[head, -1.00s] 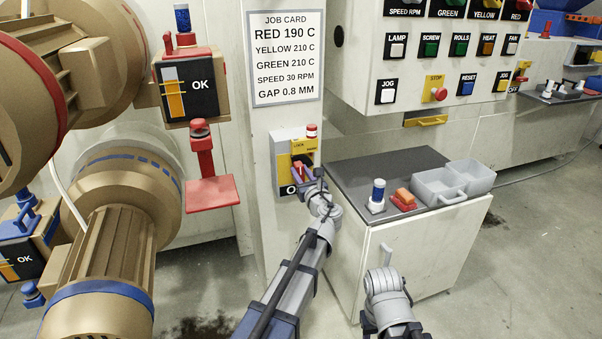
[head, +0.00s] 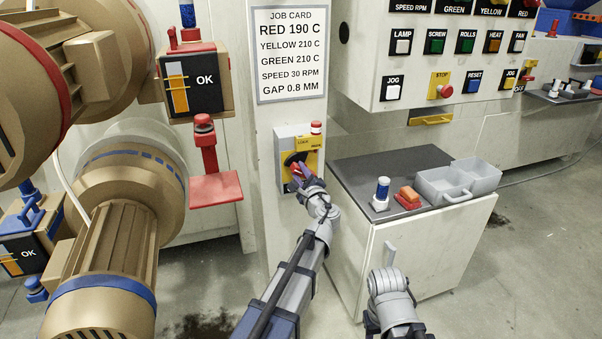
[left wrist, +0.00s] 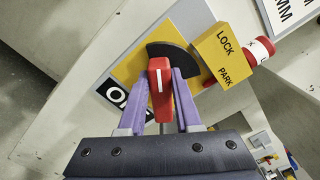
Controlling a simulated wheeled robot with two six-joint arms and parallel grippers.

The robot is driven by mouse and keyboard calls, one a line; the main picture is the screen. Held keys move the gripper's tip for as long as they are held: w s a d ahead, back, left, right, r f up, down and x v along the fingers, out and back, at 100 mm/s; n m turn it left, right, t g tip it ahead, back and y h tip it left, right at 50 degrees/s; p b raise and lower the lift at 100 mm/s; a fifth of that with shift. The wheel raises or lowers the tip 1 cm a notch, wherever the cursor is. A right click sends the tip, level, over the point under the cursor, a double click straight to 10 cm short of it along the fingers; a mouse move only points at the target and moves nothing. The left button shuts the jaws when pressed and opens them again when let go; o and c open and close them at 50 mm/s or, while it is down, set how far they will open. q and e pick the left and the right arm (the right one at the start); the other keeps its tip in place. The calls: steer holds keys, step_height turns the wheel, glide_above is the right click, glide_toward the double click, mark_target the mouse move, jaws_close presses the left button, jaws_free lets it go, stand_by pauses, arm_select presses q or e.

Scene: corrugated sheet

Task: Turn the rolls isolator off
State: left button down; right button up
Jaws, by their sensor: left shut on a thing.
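The rolls isolator (head: 283,150) is a grey box with a yellow plate on the pale post, below the job card. In the left wrist view its red handle (left wrist: 159,78), with a white line, sits over a black disc (left wrist: 183,58) and stands at a slant to the plate. A black label (left wrist: 117,96) beginning with "O" is partly hidden by a finger. My left gripper (head: 302,176) is shut on the red handle, its purple fingers either side. My right arm shows at the bottom of the head view, but its fingers do not.
The cabinet (head: 350,160) at right bears a blue lamp (head: 382,188), an orange-red piece (head: 408,197) and grey bins (head: 456,182). A red bracket (head: 214,187) juts out at left.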

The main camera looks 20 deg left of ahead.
arm_select(q)
steer(key=n, duration=0.3)
steer(key=f+n+b, duration=0.1)
steer(key=n, duration=0.2)
steer(key=shift+s+a+f, duration=0.1)
steer(key=shift+s+a, duration=0.05)
steer(key=shift+s, duration=0.05)
steer(key=shift+n, duration=0.5)
steer(key=c, duration=0.6)
jaws_free()
steer(key=v, duration=0.7)
steer(key=shift+s+d, duration=0.25)
steer(key=shift+s, duration=0.05)
